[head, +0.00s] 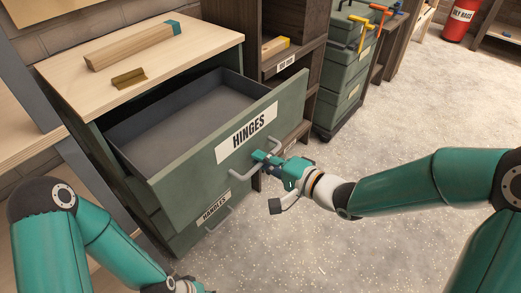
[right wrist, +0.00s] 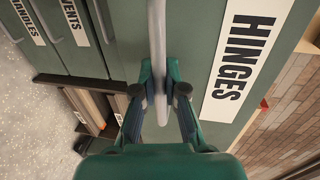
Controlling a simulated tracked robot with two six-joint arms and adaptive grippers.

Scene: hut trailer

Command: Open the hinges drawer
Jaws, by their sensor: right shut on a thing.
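The hinges drawer (head: 200,150) has a green front with a white HINGES label (head: 246,133) and stands pulled far out of its cabinet. Its grey inside (head: 190,115) looks empty. In the right wrist view the two fingers (right wrist: 165,92) close around the handle bar (right wrist: 157,40), and the HINGES label (right wrist: 238,60) shows to the right. My left arm is low at the left of the head view, and its gripper fingers are out of the picture.
A wooden block (head: 130,47) with a teal end and a small brass hinge (head: 129,78) lie on the cabinet top (head: 200,50). A HANDLES drawer (head: 212,208) is shut below. A shelf (head: 290,75) and green tool chest (head: 345,75) stand behind. The speckled floor (head: 400,120) is clear on the right.

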